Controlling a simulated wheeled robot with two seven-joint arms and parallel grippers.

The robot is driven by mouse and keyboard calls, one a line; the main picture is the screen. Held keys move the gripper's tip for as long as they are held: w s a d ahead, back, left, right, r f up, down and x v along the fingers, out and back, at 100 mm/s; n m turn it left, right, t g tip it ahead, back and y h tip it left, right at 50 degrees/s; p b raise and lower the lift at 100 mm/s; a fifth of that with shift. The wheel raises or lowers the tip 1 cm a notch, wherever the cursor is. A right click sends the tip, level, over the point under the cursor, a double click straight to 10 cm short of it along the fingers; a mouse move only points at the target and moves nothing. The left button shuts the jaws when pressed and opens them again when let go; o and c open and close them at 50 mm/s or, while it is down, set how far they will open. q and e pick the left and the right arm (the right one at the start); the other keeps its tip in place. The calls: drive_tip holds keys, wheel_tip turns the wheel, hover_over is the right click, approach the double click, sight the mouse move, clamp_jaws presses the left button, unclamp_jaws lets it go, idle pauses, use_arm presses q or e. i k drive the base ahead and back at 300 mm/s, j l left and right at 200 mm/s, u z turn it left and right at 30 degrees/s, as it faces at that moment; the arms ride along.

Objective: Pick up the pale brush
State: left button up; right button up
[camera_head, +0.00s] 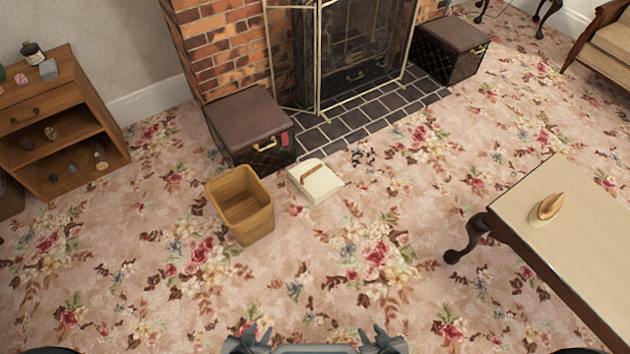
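A small tan, brush-like object (547,207) with a brown and pale surface lies on the pale top of the table (520,200) at the right. It is the closest match to the pale brush, but it is too small to be sure. My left gripper (252,338) and my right gripper (376,340) show at the bottom edge, partly cut off. Their fingers look apart, with nothing seen between them. Both are far from the table object.
A wooden bin (241,205) and a white object with a brown strip (315,182) are on the flowered carpet. Dark boxes (243,120) (452,48) flank the fireplace (355,45). A wooden shelf unit (50,100) stands left. The near carpet is clear.

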sight(545, 211)
drive_tip(key=z, duration=1.7)
